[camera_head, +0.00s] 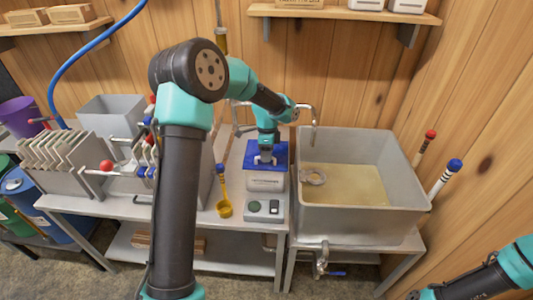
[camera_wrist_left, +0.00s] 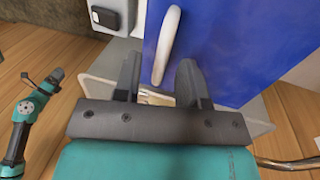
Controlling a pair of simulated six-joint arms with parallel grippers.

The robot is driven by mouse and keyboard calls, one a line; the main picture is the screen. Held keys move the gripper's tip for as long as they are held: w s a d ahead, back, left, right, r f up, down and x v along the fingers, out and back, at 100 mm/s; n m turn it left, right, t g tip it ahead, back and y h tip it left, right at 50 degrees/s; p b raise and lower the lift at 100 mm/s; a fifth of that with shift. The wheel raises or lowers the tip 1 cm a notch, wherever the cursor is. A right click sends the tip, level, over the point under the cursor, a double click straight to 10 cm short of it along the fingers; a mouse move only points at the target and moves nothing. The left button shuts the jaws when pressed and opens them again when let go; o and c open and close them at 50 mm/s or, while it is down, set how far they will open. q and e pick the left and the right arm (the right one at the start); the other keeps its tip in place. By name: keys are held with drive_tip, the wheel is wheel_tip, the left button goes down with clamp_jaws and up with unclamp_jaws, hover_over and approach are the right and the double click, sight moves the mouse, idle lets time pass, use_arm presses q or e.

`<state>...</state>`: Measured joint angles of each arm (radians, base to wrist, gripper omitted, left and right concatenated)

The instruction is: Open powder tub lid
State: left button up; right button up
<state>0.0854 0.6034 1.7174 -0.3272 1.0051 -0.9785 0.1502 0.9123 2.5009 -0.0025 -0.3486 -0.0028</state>
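The powder tub (camera_head: 265,180) is a white box on the metal bench, left of the big basin. Its blue lid (camera_head: 281,150) lies flat on top and looks closed. In the left wrist view the blue lid (camera_wrist_left: 235,40) carries a curved white handle (camera_wrist_left: 168,40). My left gripper (camera_head: 265,159) points down over the lid. In its wrist view the left gripper's fingers (camera_wrist_left: 158,85) are apart, with the handle's near end between them. I cannot tell whether they touch it. My right arm shows at the lower right of the head view; its fingers cannot be made out.
A grey scale (camera_head: 264,211) sits in front of the tub, with a yellow scoop (camera_head: 224,205) left of it. The large basin (camera_head: 410,210) with amber liquid stands right. A rack of grey plates (camera_head: 70,160) is at left. A shelf (camera_head: 345,14) hangs above.

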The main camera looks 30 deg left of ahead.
use_arm(q)
clamp_jaws()
drive_tip(key=shift+a+r, duration=0.1)
idle(0.6)
